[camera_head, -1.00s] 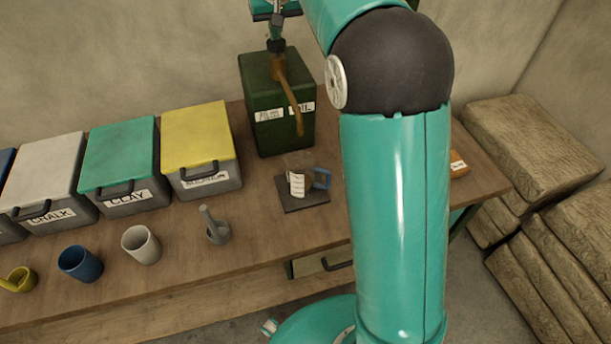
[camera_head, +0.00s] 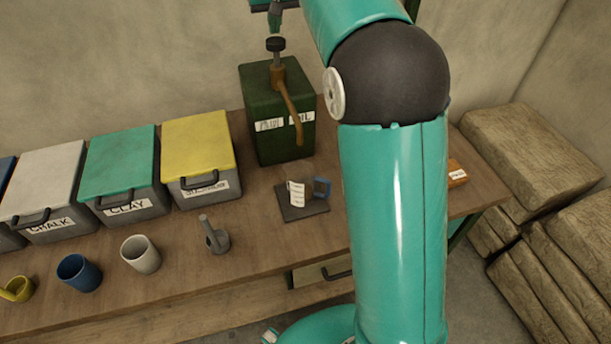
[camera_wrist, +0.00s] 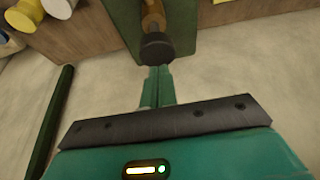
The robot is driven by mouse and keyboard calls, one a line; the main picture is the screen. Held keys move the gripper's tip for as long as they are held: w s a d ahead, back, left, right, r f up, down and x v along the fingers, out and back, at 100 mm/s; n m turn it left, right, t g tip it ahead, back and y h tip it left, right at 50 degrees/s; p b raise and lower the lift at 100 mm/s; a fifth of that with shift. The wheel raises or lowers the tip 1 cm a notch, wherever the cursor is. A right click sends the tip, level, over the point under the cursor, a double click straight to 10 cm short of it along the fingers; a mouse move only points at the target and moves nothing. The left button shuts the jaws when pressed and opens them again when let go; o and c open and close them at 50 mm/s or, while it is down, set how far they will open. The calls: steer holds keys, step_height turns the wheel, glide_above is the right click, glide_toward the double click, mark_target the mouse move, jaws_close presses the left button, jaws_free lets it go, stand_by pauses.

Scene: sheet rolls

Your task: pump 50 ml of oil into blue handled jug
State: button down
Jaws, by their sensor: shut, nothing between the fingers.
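The green oil drum (camera_head: 262,145) stands at the back of the table, with a brown pump spout (camera_head: 291,105) curving down its front. The black pump knob (camera_head: 275,44) sits raised on its stem above the drum. It also shows in the wrist view (camera_wrist: 156,47). My gripper (camera_head: 274,32) is shut and empty just above the knob; whether it touches is unclear. Its fingertips show beside the knob in the wrist view (camera_wrist: 158,71). The clear jug with a white scale (camera_head: 296,193) and blue handle (camera_head: 322,187) stands on a dark pad below the spout. Its oil level cannot be made out.
Lidded bins in white (camera_head: 45,180), green (camera_head: 118,165) and yellow (camera_head: 198,150) line the table's left. Stacked bales (camera_head: 530,150) are at right.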

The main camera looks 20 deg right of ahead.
steer(key=shift+r, duration=0.1)
stand_by(0.3)
step_height(320, 180, up, 6)
steer(key=shift+f, duration=0.1)
stand_by(0.5)
stand_by(0.5)
